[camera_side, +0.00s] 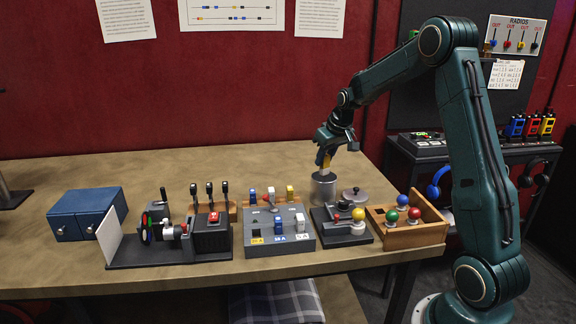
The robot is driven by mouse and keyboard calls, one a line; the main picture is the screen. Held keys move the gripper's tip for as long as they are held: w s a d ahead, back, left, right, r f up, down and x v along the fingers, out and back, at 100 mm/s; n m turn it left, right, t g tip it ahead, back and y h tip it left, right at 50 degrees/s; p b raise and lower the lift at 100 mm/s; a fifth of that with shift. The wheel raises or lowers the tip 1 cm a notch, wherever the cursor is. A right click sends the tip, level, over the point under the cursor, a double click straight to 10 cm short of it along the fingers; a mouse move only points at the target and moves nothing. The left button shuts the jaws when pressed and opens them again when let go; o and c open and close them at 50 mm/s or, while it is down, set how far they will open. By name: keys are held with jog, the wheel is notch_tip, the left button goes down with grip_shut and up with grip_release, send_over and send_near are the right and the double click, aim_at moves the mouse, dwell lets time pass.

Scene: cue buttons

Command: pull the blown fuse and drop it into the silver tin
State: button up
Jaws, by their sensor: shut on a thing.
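My gripper (326,153) is above the silver tin (323,190), with its fingers pointing down. It is shut on a small yellow fuse (326,161), which hangs just over the tin's open mouth. I cannot see whether the fuse's lower end is inside the rim. The grey fuse box (277,240) stands left of the tin, with yellow, blue and white labels on its front. A white piece (300,221) stands up at its right side.
Behind the fuse box is a wooden rack (262,207) with several coloured fuses. A lever device (345,226) with red and yellow knobs and a wooden box (408,234) of coloured balls stand at the right. A black device (170,245) stands left. The table's back is clear.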

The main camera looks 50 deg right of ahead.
jog(key=shift+f, duration=0.95)
jog(key=o, duration=1)
jog(key=shift+r, duration=0.1)
jog(key=shift+r, duration=3.35)
jog(key=shift+a, duration=0.1)
